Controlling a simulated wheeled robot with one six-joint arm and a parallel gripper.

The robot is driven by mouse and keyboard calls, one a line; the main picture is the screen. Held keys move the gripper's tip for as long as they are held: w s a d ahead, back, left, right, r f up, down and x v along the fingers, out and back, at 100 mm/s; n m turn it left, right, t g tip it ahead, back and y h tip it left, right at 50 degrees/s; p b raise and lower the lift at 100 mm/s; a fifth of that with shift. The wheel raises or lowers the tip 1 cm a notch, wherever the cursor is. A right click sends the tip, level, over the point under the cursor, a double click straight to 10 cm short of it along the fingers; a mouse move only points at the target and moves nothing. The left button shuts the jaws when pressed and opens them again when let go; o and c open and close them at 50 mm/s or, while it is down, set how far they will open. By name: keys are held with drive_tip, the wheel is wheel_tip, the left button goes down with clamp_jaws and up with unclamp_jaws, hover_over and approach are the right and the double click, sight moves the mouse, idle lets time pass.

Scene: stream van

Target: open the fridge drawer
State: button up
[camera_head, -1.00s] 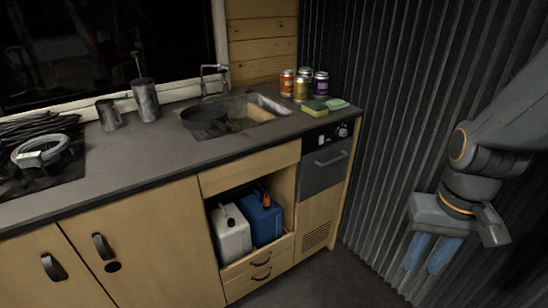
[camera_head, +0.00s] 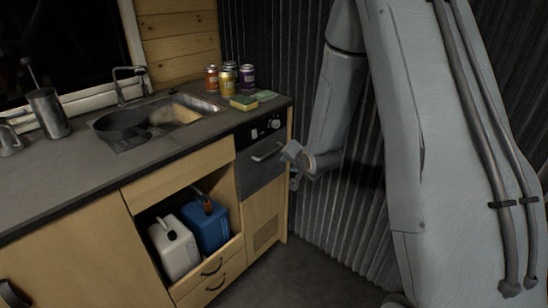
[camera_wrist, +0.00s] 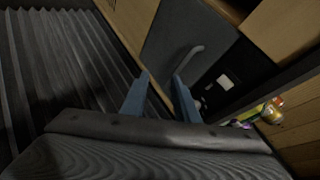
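The fridge drawer (camera_head: 262,176) has a dark grey front under a black control panel at the right end of the counter. It looks shut. Its bar handle (camera_head: 268,153) runs across the upper front. In the wrist view the drawer front (camera_wrist: 170,35) and the handle (camera_wrist: 187,60) lie beyond my fingers. My gripper (camera_head: 292,158) is at the right of the drawer near the handle. In the wrist view my gripper (camera_wrist: 160,77) has its two blue fingers apart with nothing between them. The handle lies ahead of the right finger, apart from it as far as I can tell.
The control panel (camera_head: 258,129) has knobs. Several cans (camera_head: 229,78) and sponges (camera_head: 243,102) stand on the counter above. A cubby at the left holds a white jug (camera_head: 175,247) and a blue jug (camera_head: 209,226). A corrugated wall (camera_head: 305,205) is close on the right. Floor is clear in front.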

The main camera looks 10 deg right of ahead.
sight(272, 153)
drive_tip(key=shift+w+a+f+m+t+y, duration=0.45)
drive_tip(key=shift+w+f+m+t, duration=0.4)
drive_tip(key=shift+w, duration=1.5)
drive_tip(key=shift+w+a+f+m+t+y, duration=0.4)
drive_tip(key=shift+w+f+m+t, duration=0.4)
drive_tip(key=shift+w, duration=1.55)
drive_tip(key=shift+w+a+f+m+t+y, duration=0.4)
drive_tip(key=shift+w+f+m+t, duration=0.4)
drive_tip(key=shift+w, duration=1.55)
drive_tip(key=shift+d, duration=0.1)
clamp_jaws()
